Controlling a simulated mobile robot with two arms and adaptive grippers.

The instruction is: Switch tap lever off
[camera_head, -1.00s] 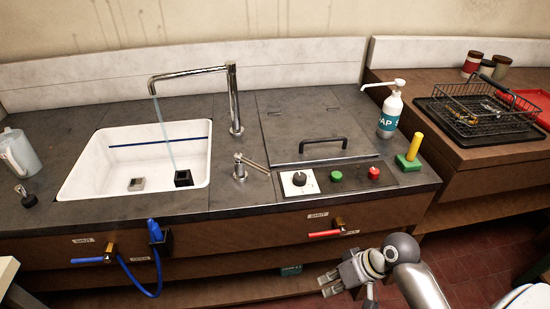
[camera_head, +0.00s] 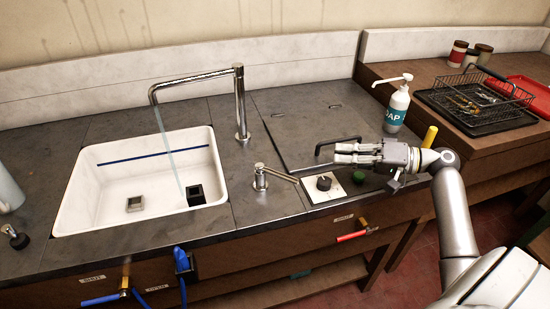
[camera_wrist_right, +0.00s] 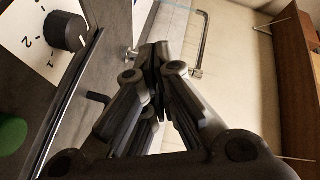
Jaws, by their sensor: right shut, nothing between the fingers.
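The chrome tap (camera_head: 240,105) stands behind the white sink (camera_head: 75,205), and a thin stream of water runs from its spout. The tap lever (camera_head: 278,174) sits on a short post on the counter right of the sink, its handle pointing right. My right gripper (camera_head: 338,153) is shut and empty above the control panel, fingers pointing left. It is right of the lever and apart from it. The shut fingers also show in the right wrist view (camera_wrist_right: 157,60), with the tap (camera_wrist_right: 202,45) beyond them. My left gripper is not in view.
Below the gripper are a dark knob (camera_head: 324,183) and a green button (camera_head: 358,177). A lid handle (camera_head: 322,146) rises close behind the fingers. A soap bottle (camera_head: 397,108) stands behind my arm. The counter between lever and sink is clear.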

